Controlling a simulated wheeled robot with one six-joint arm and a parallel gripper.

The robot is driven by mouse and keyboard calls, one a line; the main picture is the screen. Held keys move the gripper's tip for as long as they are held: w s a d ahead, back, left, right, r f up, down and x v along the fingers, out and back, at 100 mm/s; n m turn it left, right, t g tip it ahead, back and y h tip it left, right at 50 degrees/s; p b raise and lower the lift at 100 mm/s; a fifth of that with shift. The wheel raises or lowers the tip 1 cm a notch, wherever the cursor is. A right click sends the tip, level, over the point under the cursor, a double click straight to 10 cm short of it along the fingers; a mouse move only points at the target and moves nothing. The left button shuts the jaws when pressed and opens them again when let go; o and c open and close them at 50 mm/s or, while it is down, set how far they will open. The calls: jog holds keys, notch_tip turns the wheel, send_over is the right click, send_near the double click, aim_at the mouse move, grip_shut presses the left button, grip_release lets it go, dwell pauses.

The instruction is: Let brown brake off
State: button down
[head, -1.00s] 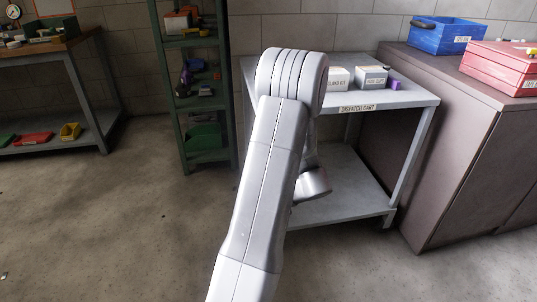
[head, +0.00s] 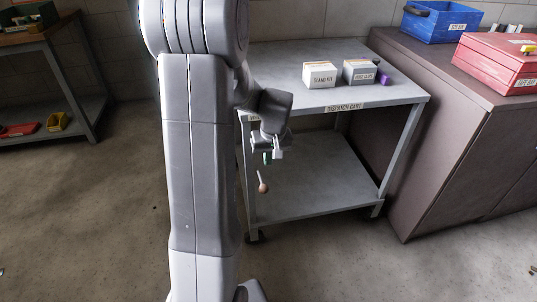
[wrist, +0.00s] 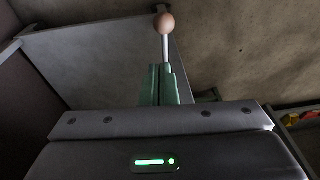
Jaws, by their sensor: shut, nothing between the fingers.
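The brown brake shows as a pale stalk with a round brown knob (head: 263,187) at the front left of the dispatch cart (head: 343,108), near its lower shelf. In the wrist view the knob (wrist: 164,23) is at top centre, just beyond my fingertips, with its stalk running down towards them. My gripper (head: 268,158) points down above the brake in the head view. Its green fingers (wrist: 163,72) are together with nothing between them. I cannot tell whether the fingertips touch the stalk. Where the stalk joins the cart is unclear.
Two small boxes, gland kit (head: 320,74) and another (head: 359,73), and a purple item (head: 383,78) stand on the cart top. A brown cabinet (head: 425,150) bounds the right, with a blue bin (head: 440,25) and a red box (head: 497,66) on it. The lower shelf (head: 315,180) looks bare.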

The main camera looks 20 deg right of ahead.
aim_at(265, 186)
jog(key=f, duration=0.2)
jog(key=f+b, duration=0.1)
jog(key=f, duration=0.2)
jog(key=a+f, duration=0.1)
jog(key=f, duration=0.1)
jog(key=shift+w+f+b, duration=0.15)
jog(key=shift+f+b, duration=0.15)
jog(key=shift+f, duration=0.45)
jog(key=shift+s+a+f+b, duration=0.1)
jog(key=shift+s+f+b, duration=0.1)
jog(key=shift+f+b, duration=0.25)
jog(key=shift+s+a+f+b, duration=0.1)
jog(key=shift+s+f+b, duration=0.1)
jog(key=shift+f+b, duration=0.15)
